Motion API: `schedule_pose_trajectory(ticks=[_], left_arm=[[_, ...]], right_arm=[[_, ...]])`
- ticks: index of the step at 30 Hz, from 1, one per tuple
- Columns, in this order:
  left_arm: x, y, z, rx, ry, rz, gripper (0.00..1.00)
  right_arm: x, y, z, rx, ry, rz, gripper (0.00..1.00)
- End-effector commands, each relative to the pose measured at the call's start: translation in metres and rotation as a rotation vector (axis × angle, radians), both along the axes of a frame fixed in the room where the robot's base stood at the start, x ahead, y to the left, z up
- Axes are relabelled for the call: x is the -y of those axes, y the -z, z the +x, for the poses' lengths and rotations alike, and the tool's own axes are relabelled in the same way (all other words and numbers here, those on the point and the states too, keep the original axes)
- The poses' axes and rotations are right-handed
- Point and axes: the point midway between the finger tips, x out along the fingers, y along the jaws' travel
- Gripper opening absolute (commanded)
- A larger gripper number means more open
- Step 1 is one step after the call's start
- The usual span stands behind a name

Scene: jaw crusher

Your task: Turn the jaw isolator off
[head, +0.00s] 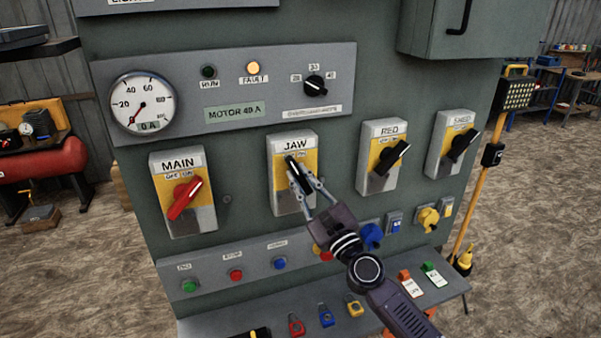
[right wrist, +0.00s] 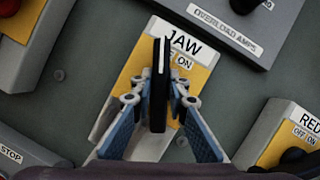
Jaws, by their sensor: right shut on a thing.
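The JAW isolator (head: 283,196) is a grey box with a yellow plate and a black handle (head: 297,172) on the panel. The handle's white-marked end points up and left, towards the OFF side. My right gripper (head: 303,186) is shut on the handle, one finger on each side. In the right wrist view the black handle (right wrist: 159,85) stands between the blue-padded fingers of my gripper (right wrist: 160,105). There the handle covers most of the OFF label, while ON shows to its right. My left gripper is not in view.
The MAIN isolator (head: 182,196) has a red handle; the RED (head: 386,158) and SHED (head: 456,143) isolators have black ones. These three lean up-right. The FAULT lamp (head: 253,68) glows amber, and the ammeter (head: 143,104) reads near 0. A push-button strip (head: 210,278) and a shelf with tags and padlocks lie below.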

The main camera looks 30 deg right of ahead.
Motion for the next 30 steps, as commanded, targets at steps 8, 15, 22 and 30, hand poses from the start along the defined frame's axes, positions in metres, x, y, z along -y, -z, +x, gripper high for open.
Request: schedule_pose_trajectory(ticks=[8, 15, 22, 30], left_arm=[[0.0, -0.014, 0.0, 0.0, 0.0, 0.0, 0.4], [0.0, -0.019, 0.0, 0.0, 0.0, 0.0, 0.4], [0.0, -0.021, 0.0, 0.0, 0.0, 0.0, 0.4], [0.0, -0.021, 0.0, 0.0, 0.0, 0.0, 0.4]], right_arm=[[0.0, 0.0, 0.0, -0.052, -0.002, -0.196, 0.0], [-0.001, 0.001, 0.0, -0.075, -0.003, -0.293, 0.0], [-0.001, 0.002, 0.0, -0.083, -0.003, -0.329, 0.0], [-0.001, 0.002, 0.0, -0.083, -0.003, -0.334, 0.0]])
